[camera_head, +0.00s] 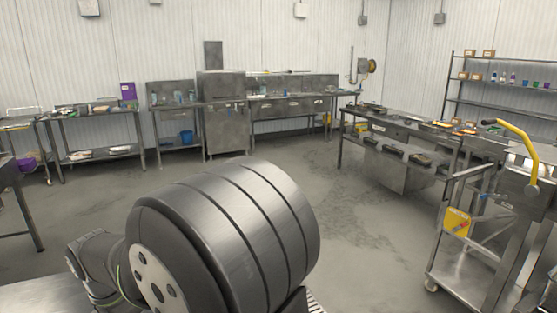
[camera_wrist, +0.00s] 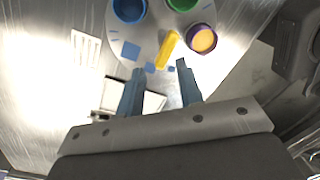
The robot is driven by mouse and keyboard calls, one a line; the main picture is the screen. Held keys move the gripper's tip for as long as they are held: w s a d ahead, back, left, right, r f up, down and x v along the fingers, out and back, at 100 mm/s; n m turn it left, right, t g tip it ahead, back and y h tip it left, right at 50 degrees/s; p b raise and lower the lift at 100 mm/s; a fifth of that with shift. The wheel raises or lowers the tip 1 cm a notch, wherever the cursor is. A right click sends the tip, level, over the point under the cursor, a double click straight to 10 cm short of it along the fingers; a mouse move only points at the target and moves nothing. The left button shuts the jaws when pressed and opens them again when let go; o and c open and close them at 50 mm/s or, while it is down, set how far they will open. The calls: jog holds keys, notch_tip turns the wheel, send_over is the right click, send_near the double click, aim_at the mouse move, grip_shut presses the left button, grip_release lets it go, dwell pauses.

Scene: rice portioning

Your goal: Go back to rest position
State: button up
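My gripper (camera_wrist: 160,66) shows in the wrist view with its two blue-grey fingers apart and nothing between them. Beyond the fingertips is a pale rounded board (camera_wrist: 140,38). On it are a blue round container (camera_wrist: 129,9), a green one (camera_wrist: 182,4) and a purple-rimmed one with orange inside (camera_wrist: 203,39). A yellow piece (camera_wrist: 168,47) lies among them, close beyond the fingertips. A white item with dark parts (camera_wrist: 153,101) shows partly behind the fingers. In the head view, a large dark ribbed cylinder of my own arm fills the lower middle, and the gripper is not visible.
A metal work surface (camera_wrist: 40,70) lies under the board, with a white slotted plate (camera_wrist: 86,50) on it. In the head view, a cart (camera_head: 460,275) with a yellow handle stands at right. Steel tables (camera_head: 385,128) and shelving (camera_head: 500,98) stand behind. The middle floor (camera_head: 350,215) is clear.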

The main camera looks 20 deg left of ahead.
jog(key=shift+w+d+f+n+g+y, duration=0.2)
jog(key=shift+d+f+n, duration=0.25)
jog(key=shift+f, duration=0.35)
jog(key=shift+w+d+f+n+g+y, duration=0.15)
jog(key=shift+d+f+n+y, duration=0.1)
jog(key=shift+d+f, duration=0.4)
jog(key=shift+a+f, duration=0.1)
jog(key=shift+a, duration=0.05)
jog(key=o, duration=1)
jog(key=shift+w, duration=0.1)
jog(key=o, duration=0.4)
jog(key=shift+w+m, duration=0.25)
jog(key=shift+m, duration=0.15)
jog(key=shift+o, duration=0.3)
jog(key=w+d+r+m+g+h, duration=0.1)
jog(key=w+d+r+m+g, duration=0.2)
jog(key=r+m, duration=0.5)
jog(key=shift+w+d+g, duration=0.35)
jog(key=shift+w+g, duration=0.1)
jog(key=shift+w, duration=0.1)
jog(key=x, duration=0.8)
jog(key=shift+s+d+f+m, duration=0.3)
jog(key=shift+s+m, duration=0.1)
jog(key=shift+s, duration=0.1)
